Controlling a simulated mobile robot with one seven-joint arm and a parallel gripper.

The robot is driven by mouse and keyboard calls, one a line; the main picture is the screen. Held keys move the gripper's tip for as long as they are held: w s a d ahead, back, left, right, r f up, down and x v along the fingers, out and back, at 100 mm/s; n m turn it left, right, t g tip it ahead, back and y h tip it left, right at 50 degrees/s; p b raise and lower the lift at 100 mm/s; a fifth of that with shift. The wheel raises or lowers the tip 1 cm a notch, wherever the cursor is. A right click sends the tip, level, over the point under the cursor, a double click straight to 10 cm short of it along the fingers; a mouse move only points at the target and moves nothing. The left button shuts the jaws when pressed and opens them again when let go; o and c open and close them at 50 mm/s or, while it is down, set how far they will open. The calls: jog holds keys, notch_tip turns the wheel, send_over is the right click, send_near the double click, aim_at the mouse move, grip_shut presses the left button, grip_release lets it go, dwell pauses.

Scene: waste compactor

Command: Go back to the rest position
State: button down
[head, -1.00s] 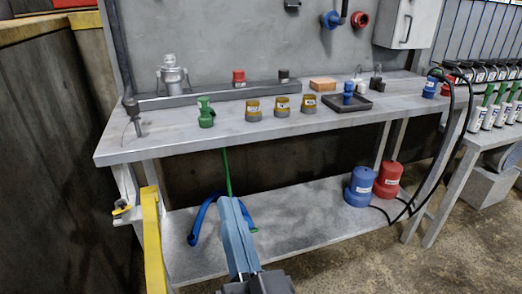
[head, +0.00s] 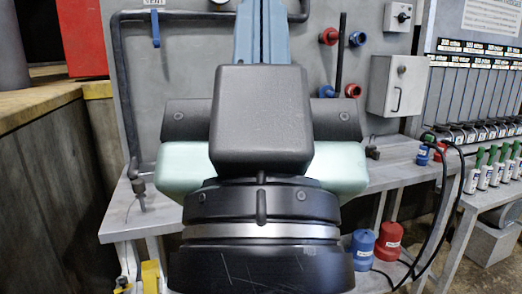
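My gripper (head: 262,35) points up at the top centre of the head view, close to the camera. Its two blue-grey fingers lie side by side with only a narrow dark seam between them, and it looks shut. Nothing shows held between the visible parts. My black wrist fills the middle of the view below the fingers and hides most of the workbench (head: 120,225).
A wall box (head: 398,85) and red and blue fittings (head: 355,40) are on the back wall. Blue (head: 362,248) and red (head: 388,240) canisters stand on the lower shelf at right. Bottles (head: 490,170) stand at far right. A wooden wall (head: 55,180) is at left.

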notch_tip(320, 180, up, 27)
jog(key=p, duration=2.5)
